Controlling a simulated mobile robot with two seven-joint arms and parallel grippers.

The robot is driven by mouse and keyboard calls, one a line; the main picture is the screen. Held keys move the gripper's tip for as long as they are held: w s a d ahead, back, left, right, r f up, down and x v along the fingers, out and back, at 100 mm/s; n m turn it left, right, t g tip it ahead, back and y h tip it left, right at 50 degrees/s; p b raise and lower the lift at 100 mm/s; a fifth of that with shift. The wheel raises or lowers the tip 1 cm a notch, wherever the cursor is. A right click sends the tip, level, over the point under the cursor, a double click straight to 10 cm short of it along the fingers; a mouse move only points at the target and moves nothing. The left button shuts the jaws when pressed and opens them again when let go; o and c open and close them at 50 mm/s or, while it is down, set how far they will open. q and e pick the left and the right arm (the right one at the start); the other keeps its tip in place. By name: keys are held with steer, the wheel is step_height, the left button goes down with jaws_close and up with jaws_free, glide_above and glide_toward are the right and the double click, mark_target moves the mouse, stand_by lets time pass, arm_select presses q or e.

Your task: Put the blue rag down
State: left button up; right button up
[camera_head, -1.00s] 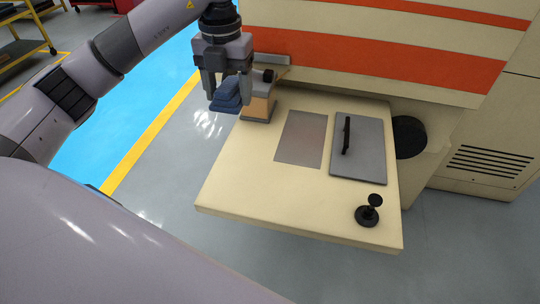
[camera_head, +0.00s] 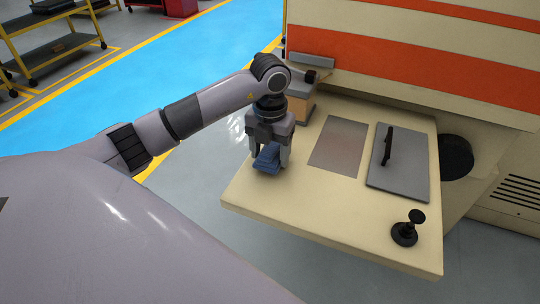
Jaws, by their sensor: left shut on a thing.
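The blue rag (camera_head: 267,159) is a folded, dark blue bundle at the left edge of the cream table (camera_head: 285,212). My left gripper (camera_head: 271,155) points down and is shut on the rag. The rag is at or just above the tabletop; I cannot tell whether it touches. The fingers hide part of it. My right gripper is not in view.
A grey metal plate (camera_head: 340,145) is set in the tabletop. Right of it lies a grey panel with a black handle (camera_head: 387,146). A black knob (camera_head: 405,233) stands near the front right corner. A wooden block (camera_head: 300,105) stands behind my gripper. The front left tabletop is clear.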

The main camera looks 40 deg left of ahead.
mark_target(270, 149)
arm_select(q)
steer(key=shift+f, duration=0.55)
steer(key=shift+f, duration=0.15)
steer(key=o, duration=1)
step_height(270, 149, up, 12)
steer(key=shift+r+p, duration=0.2)
steer(key=shift+p, duration=0.95)
